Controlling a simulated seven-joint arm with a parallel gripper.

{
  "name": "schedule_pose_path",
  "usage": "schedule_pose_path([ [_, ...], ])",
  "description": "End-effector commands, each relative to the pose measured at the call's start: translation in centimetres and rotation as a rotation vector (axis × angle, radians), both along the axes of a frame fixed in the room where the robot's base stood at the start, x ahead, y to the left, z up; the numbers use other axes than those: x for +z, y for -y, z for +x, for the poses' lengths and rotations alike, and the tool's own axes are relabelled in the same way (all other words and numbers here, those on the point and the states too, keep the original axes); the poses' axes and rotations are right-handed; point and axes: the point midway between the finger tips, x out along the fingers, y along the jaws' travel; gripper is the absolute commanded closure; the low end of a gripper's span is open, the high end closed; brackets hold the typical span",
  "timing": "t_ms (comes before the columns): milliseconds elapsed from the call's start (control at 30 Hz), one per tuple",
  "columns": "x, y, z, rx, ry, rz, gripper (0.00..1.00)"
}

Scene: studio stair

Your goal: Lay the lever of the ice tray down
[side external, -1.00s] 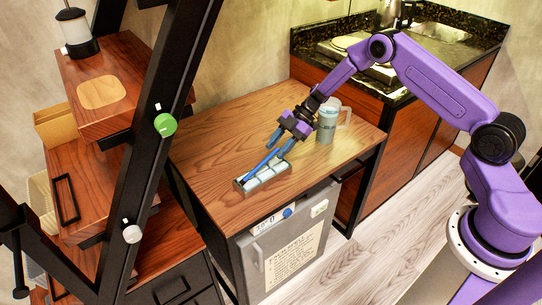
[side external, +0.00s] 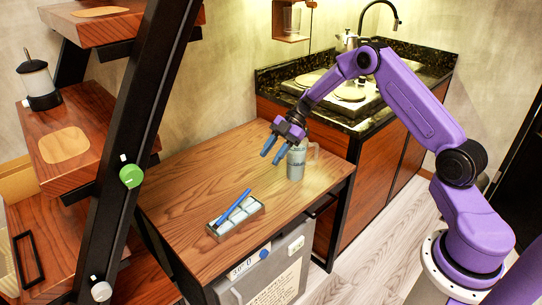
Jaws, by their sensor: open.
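The ice tray (side external: 247,220), grey with pale blue cells, lies on the wooden table near its front edge. Its blue lever (side external: 234,207) slants up from the tray's left end, with its free end raised above the back rim. My gripper (side external: 271,157) is in the air above the table, behind and to the right of the tray. Its two blue fingers are apart with nothing between them, and they are clear of the lever.
A grey mug (side external: 296,162) with a handle stands on the table just right of my gripper. The wooden table (side external: 190,190) is bare to the left of the tray. A dark stair post (side external: 140,130) with a green knob (side external: 131,176) rises at the left.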

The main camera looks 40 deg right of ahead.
Motion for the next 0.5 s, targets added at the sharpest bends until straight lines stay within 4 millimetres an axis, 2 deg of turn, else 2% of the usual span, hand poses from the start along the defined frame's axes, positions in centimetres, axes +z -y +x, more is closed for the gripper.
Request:
schedule_pose_path([
  [33, 0.0, 0.0, 0.0, 0.000, 0.000, 0.000, 0.60],
  [67, 0.0, 0.0, 0.0, 0.000, 0.000, 0.000, 0.66],
  [100, 0.0, -0.1, 0.0, 0.001, -0.001, -0.001, 0.79],
  [167, 0.1, -0.5, 0.1, 0.008, -0.009, -0.011, 0.99],
  [333, 1.2, -3.6, 0.4, 0.053, -0.090, -0.119, 1.00],
  [500, 3.2, -7.6, 1.2, 0.055, -0.183, -0.346, 1.00],
])
